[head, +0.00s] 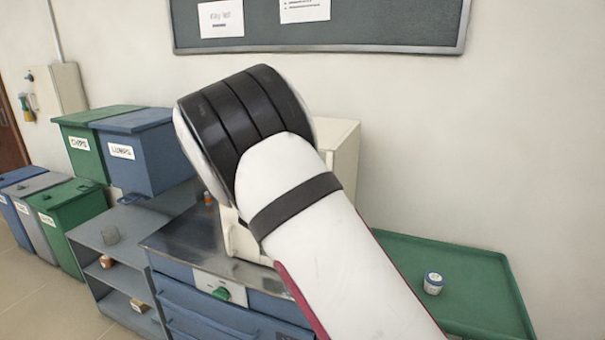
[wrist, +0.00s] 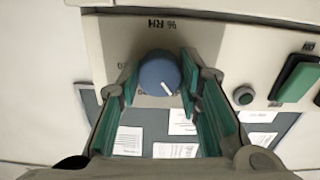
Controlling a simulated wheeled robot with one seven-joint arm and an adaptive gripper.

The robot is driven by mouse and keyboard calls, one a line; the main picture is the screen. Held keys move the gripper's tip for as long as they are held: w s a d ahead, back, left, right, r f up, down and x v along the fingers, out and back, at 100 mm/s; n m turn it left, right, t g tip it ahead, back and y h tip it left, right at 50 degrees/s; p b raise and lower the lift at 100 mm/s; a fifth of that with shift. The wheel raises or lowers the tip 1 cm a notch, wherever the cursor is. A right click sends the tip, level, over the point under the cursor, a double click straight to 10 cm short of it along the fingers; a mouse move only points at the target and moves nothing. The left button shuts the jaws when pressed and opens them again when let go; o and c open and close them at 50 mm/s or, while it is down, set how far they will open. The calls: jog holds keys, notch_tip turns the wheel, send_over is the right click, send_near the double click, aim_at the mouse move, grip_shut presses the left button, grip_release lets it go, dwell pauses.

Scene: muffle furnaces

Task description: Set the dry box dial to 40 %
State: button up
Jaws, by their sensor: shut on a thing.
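The dry box dial (wrist: 154,72) is a round blue-grey knob on a cream panel (wrist: 112,45) in the wrist view. Its white pointer line is aimed down and to the right in the picture. The print "% RH" shows upside down above it, and the scale numbers are partly covered. My gripper (wrist: 159,68) has its green-lined fingers on both sides of the dial, shut on it. In the head view my arm hides the gripper and the dial; only part of a cream box (head: 343,150) shows behind it.
A green rocker switch (wrist: 298,80) and a round button (wrist: 243,96) sit right of the dial. In the head view, a green tray (head: 470,262) with a small jar (head: 433,283) lies right of my arm. Blue and green bins (head: 150,150) stand left.

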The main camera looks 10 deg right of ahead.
jog(key=shift+m, duration=0.7)
jog(key=o, duration=1.2)
jog(key=shift+c, duration=0.2)
jog(key=shift+s+a, duration=0.1)
jog(key=v, duration=1.1)
jog(key=shift+s+a, duration=0.2)
jog(key=shift+s, duration=0.1)
